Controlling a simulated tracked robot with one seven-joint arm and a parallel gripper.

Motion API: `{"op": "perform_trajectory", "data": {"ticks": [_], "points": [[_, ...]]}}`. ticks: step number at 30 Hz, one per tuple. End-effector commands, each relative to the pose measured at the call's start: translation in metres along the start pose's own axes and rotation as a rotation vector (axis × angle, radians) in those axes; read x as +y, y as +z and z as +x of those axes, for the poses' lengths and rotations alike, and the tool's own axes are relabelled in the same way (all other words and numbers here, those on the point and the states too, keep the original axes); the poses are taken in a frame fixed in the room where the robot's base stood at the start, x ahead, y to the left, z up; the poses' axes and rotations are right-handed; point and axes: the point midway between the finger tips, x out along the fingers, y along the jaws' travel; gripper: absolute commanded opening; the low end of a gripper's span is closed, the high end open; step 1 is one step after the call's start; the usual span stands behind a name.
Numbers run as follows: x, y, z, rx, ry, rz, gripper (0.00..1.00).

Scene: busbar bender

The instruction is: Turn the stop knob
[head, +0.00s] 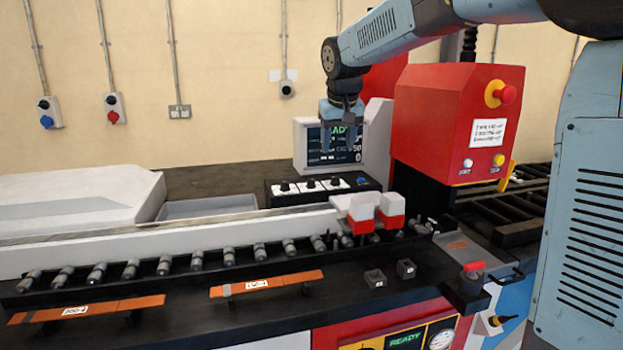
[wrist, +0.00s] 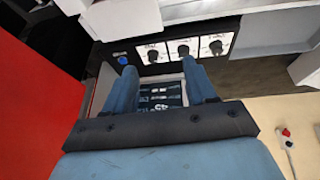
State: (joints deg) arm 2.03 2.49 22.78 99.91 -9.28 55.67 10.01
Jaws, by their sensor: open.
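A black control panel (head: 268,194) below the monitor carries three black knobs on white plates: a left knob (head: 284,187), a middle knob (head: 309,184) and a right knob (head: 333,182). I cannot read their labels, so I cannot tell which is the stop knob. In the wrist view the row is reversed, with the knob nearest the blue button (wrist: 152,55), the middle knob (wrist: 183,50) and the far knob (wrist: 216,46). My gripper (head: 339,146) is open and empty, pointing down in front of the monitor, above the panel. Its fingertips (wrist: 160,67) appear apart from the knobs.
The monitor (head: 372,140) stands behind the panel. A blue button (head: 361,181) sits at the panel's right end. A red housing (head: 440,120) with a red mushroom button (head: 505,95) stands to the right. Red-white blocks (head: 390,211) and a roller bed lie in front.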

Motion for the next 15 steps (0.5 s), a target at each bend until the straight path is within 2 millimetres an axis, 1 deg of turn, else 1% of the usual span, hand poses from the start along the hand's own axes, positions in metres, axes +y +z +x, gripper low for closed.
{"op": "perform_trajectory", "data": {"ticks": [1, 3, 6, 10, 15], "points": [[-0.007, -0.015, 0.011, -0.005, -0.017, -0.005, 0.56], [-0.015, -0.033, 0.020, -0.006, -0.035, -0.009, 0.56], [-0.024, -0.052, 0.032, -0.007, -0.057, -0.012, 0.56], [-0.031, -0.067, 0.042, -0.008, -0.078, -0.013, 0.56], [-0.035, -0.074, 0.050, -0.009, -0.087, -0.012, 0.56]]}}
